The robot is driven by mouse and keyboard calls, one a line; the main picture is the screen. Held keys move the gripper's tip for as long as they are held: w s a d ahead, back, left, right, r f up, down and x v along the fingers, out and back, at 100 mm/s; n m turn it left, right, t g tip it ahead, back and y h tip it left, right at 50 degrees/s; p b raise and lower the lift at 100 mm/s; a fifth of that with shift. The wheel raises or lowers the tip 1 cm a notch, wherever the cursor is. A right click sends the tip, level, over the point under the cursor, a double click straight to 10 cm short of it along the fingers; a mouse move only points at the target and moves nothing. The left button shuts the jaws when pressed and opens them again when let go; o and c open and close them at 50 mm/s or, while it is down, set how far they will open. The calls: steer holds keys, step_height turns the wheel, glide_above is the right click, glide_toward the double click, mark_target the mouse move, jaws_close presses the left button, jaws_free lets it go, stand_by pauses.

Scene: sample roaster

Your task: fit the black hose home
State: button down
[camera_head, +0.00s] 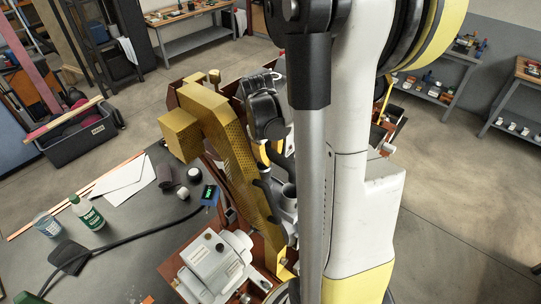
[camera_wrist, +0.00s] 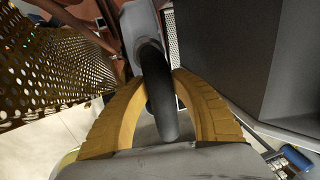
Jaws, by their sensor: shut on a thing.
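In the wrist view the black hose (camera_wrist: 156,95) runs between the two yellow fingers of my gripper (camera_wrist: 158,82). The fingers are closed around it. The hose's far end is at a light grey pipe-like part (camera_wrist: 137,22); I cannot tell whether it is seated on it or only in front of it. In the head view my gripper (camera_head: 270,152) is low behind the perforated brass-coloured guard, partly hidden by my arm. A dark curved piece of hose (camera_head: 266,192) shows below it, beside a grey upright pipe (camera_head: 289,192).
The perforated guard (camera_wrist: 60,60) is close on the left in the wrist view, and a dark grey box-like body (camera_wrist: 225,50) is close on the right. A grey machine housing (camera_head: 215,265), green bottle (camera_head: 86,211), tin (camera_head: 47,224) and black cable (camera_head: 140,236) are on the table side.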

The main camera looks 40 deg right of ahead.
steer(key=shift+f+b, duration=1.55)
steer(key=shift+f, duration=0.05)
steer(key=shift+r, duration=0.15)
steer(key=shift+r+p, duration=0.9)
steer(key=shift+r, duration=0.25)
steer(key=shift+b, duration=0.4)
stand_by(1.0)
steer(key=shift+f+b, duration=1.3)
steer(key=shift+f, duration=0.1)
steer(key=c, duration=1)
jaws_free()
steer(key=shift+c, duration=0.2)
steer(key=shift+r, duration=0.1)
step_height(320, 180, up, 12)
steer(key=a, duration=0.2)
steer(key=shift+s, duration=0.2)
